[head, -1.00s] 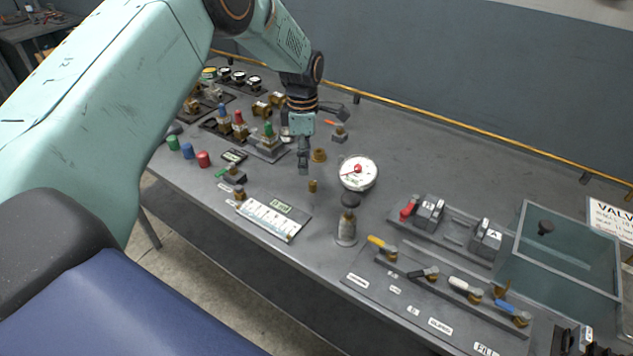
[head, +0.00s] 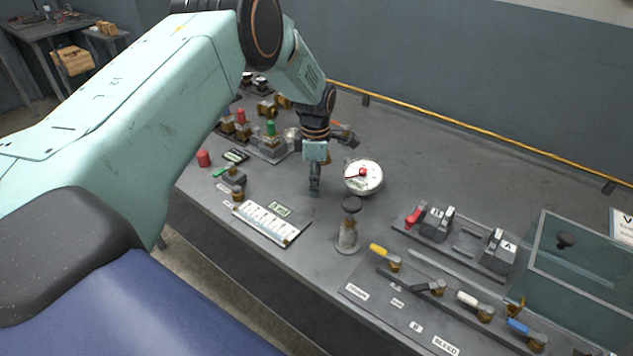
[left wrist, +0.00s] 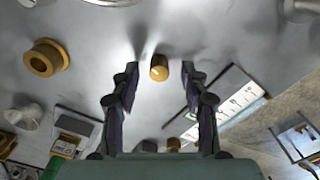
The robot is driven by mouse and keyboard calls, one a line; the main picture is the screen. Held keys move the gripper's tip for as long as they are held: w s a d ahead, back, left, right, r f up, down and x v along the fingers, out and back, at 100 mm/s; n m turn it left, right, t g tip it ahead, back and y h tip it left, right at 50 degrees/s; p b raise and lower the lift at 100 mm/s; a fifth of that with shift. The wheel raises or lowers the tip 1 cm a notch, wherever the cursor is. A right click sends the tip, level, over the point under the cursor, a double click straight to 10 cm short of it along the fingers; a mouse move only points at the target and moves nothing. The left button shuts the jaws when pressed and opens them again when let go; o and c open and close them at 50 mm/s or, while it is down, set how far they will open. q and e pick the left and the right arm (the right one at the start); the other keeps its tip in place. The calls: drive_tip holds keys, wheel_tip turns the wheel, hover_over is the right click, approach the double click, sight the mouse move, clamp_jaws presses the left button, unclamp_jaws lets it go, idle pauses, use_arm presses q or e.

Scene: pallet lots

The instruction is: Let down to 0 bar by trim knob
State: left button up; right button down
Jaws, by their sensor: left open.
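A round white dial gauge (head: 363,176) with a red centre stands on the bench; its reading is too small to tell. A small brass knob (left wrist: 159,67), which looks like the trim knob, stands upright on the bench. In the left wrist view it shows between my left fingertips, with clear space on both sides. In the head view my left gripper hides it. My left gripper (head: 315,188) points down just left of the gauge, open and empty. Its height above the knob is hard to tell. My right gripper is in neither view.
A grey post with a black top (head: 348,225) stands right in front of the gauge. A white labelled strip (head: 270,222) lies near the front edge. Coloured-handled valves (head: 430,287) and a glass-lidded box (head: 575,260) are to the right. The bench behind the gauge is clear.

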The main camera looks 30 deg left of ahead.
use_arm(q)
drive_tip(key=shift+a+f, duration=0.25)
drive_tip(key=shift+f, duration=0.45)
drive_tip(key=shift+d+r, duration=0.3)
drive_tip(key=shift+d, duration=0.05)
drive_tip(key=shift+c, duration=0.9)
drive_tip(key=shift+a+f, duration=0.25)
drive_tip(key=shift+a, duration=0.05)
drive_tip(key=c, duration=0.5)
drive_tip(key=shift+w+d+r, duration=0.1)
drive_tip(key=shift+d+r, duration=0.05)
clamp_jaws()
